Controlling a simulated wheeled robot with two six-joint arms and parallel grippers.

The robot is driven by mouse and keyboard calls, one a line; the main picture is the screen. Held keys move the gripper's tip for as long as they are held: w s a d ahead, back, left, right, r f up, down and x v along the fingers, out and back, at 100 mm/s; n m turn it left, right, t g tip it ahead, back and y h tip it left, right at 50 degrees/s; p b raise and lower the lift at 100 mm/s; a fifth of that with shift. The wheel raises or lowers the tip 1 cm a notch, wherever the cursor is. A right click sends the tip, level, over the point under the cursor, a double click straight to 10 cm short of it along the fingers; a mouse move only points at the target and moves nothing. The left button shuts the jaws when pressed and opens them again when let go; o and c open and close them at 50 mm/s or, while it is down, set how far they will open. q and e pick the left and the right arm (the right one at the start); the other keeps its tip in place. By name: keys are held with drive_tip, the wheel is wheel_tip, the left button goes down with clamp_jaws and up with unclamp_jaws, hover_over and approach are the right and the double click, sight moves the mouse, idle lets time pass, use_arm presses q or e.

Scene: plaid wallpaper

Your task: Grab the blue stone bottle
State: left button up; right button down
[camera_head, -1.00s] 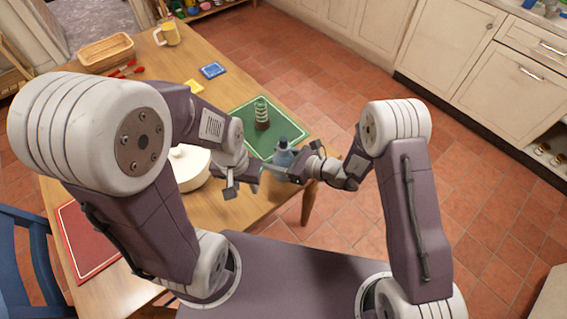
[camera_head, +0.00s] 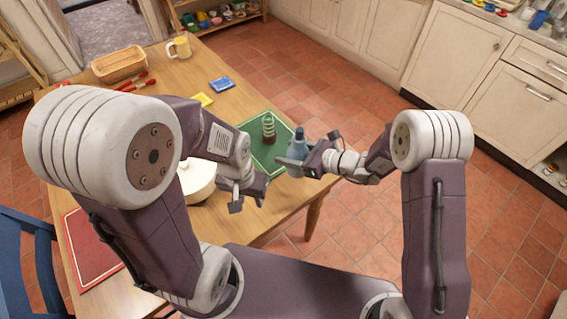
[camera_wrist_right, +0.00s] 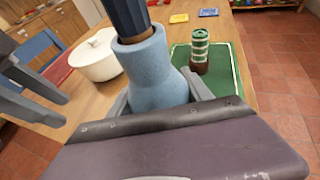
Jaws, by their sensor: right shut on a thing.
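The blue stone bottle (camera_head: 298,148) has a pale blue speckled body and a darker blue top. My right gripper (camera_head: 293,163) is shut around its lower body, and in the right wrist view the bottle (camera_wrist_right: 157,72) stands between the fingers. Its base is hidden by the gripper. It appears near the right edge of the green mat (camera_head: 258,155); I cannot tell its exact height. My left gripper (camera_head: 249,203) is open and empty, left of and nearer than the bottle, over the wooden table.
A green-and-brown striped bottle (camera_head: 268,126) stands on the green mat. A white pot (camera_head: 197,184) is partly behind my left arm. Open floor lies right.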

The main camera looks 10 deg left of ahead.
drive_tip(key=w+d+r, duration=0.3)
drive_tip(key=w+r, duration=0.1)
drive_tip(key=w, duration=0.3)
drive_tip(key=shift+d+r, duration=0.15)
drive_tip(key=shift+r, duration=0.2)
